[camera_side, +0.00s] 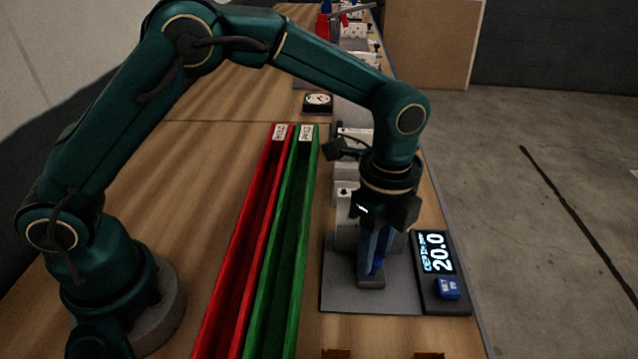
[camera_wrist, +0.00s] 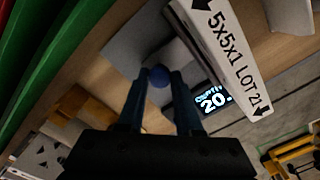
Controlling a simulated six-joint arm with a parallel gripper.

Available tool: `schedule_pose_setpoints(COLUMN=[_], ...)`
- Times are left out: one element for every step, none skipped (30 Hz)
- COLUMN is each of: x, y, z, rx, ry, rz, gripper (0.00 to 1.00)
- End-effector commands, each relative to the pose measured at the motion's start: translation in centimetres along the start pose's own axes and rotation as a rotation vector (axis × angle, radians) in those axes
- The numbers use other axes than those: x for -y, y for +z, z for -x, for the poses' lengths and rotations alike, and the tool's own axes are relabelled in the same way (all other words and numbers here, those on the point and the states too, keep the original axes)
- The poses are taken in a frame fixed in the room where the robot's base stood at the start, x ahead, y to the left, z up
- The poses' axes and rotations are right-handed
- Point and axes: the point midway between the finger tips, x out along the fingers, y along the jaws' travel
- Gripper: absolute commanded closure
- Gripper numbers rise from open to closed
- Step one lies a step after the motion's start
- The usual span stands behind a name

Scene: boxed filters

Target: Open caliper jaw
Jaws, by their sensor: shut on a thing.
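The caliper has a grey base plate (camera_side: 338,292) at the right of the table in the side view. Its display (camera_side: 436,252) reads 20.0, and the lit display (camera_wrist: 213,99) is partly cut off in the wrist view. The caliper's jaws are largely hidden behind my wrist in the side view.
Red (camera_side: 237,262) and green (camera_side: 281,262) channels run along the table to the left. A blue button (camera_side: 448,288) sits below the display. More boxes (camera_side: 355,30) stand at the far end.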

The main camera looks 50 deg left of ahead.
Motion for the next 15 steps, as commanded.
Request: schedule_pose_setpoints(x=[0.0, 0.0, 0.0, 0.0, 0.0, 0.0, -0.1, -0.3, -0.6, -0.8, -1.1, -1.6, -1.8, -2.0, -2.2], y=[0.0, 0.0, 0.0, 0.0, 0.0, 0.0, -0.1, -0.3, -0.6, -0.9, -1.2, -1.7, -1.9, -2.1, -2.3], z=[0.1, 0.1, 0.1, 0.1, 0.1, 0.1, 0.1, 0.2, 0.2, 0.2, 0.2, 0.2, 0.2, 0.2, 0.2], rx=[0.0, 0.0, 0.0, 0.0, 0.0, 0.0, 0.0, 0.0, -0.001, -0.001, -0.002, -0.002, -0.002, -0.003, -0.003], ry=[-0.001, -0.001, -0.001, -0.001, -0.001, -0.001, -0.001, -0.001, -0.001, -0.001, -0.001, -0.001, -0.001, -0.001, -0.001], rz=[0.0, 0.0, 0.0, 0.0, 0.0, 0.0, -0.001, -0.002, -0.003, -0.004, -0.005, -0.006, -0.005, -0.005, -0.004], gripper=[1.0, 1.0, 1.0, 1.0, 1.0, 1.0, 1.0, 1.0, 1.0, 1.0, 1.0, 1.0, 1.0, 1.0, 1.0])
